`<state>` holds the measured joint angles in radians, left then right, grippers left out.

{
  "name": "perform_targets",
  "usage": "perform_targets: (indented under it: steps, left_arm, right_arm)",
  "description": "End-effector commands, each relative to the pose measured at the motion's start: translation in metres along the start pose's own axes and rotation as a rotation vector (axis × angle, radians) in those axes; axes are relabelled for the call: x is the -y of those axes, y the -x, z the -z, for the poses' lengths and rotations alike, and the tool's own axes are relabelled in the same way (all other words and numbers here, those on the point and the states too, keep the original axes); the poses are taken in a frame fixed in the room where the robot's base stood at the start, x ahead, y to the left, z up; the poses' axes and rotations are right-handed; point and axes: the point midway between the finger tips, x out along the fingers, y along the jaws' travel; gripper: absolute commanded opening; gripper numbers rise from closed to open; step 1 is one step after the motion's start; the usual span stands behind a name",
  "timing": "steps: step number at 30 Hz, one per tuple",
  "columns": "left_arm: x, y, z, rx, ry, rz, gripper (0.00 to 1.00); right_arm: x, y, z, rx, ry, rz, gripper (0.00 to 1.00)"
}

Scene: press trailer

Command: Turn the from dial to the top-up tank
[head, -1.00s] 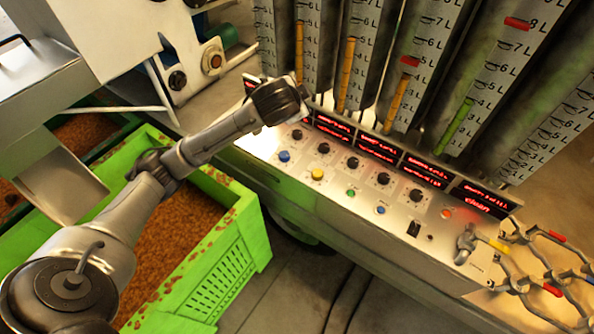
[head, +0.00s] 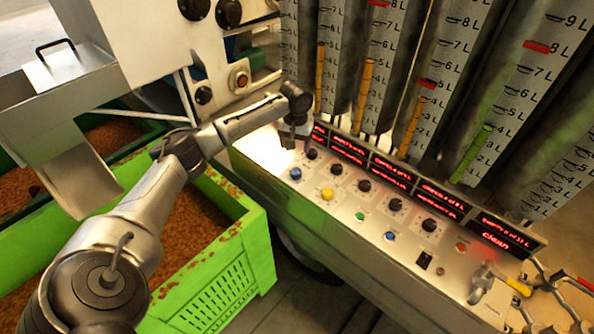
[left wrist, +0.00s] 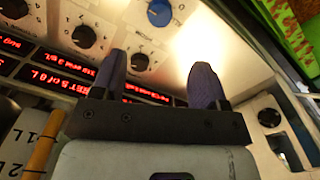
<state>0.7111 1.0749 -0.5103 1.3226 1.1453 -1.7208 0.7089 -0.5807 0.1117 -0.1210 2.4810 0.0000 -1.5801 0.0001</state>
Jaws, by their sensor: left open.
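A metal control panel (head: 345,224) carries a row of black dials; their labels are too small to read, so I cannot tell which is the from dial. The leftmost dial (head: 310,154) is right beside my left gripper (head: 294,142), which points down at the panel's left end. In the left wrist view my left gripper (left wrist: 158,66) is open and empty. A black dial (left wrist: 140,62) shows beyond the gap between its fingers, closer to the left finger, and it does not look gripped. My right gripper is not in view.
Red-lit displays (head: 392,173) and tall litre-marked tanks (head: 470,90) stand behind. A green crate (head: 238,262) of brown pulp is at left. A valve (head: 489,280) is at right.

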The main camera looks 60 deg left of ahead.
Motion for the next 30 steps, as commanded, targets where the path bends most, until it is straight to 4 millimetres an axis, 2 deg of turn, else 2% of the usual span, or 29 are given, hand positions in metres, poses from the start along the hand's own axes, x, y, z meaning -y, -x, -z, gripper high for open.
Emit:
perform_targets:
  steps: [6,15,22,30]
  left_arm:
    - [0.0,-0.044,-0.001,0.001,-0.001,0.002,0.67]
    - [0.0,-0.093,0.0,0.0,-0.003,0.002,0.67]
    - [0.0,-0.114,0.0,-0.002,-0.003,0.0,0.67]
    - [0.0,-0.121,0.0,-0.002,-0.004,0.001,0.67]
  right_arm:
    - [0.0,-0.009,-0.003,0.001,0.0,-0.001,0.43]
    - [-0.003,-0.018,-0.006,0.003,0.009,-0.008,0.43]
    - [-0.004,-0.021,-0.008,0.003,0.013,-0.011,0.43]
    - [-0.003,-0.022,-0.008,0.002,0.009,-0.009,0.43]
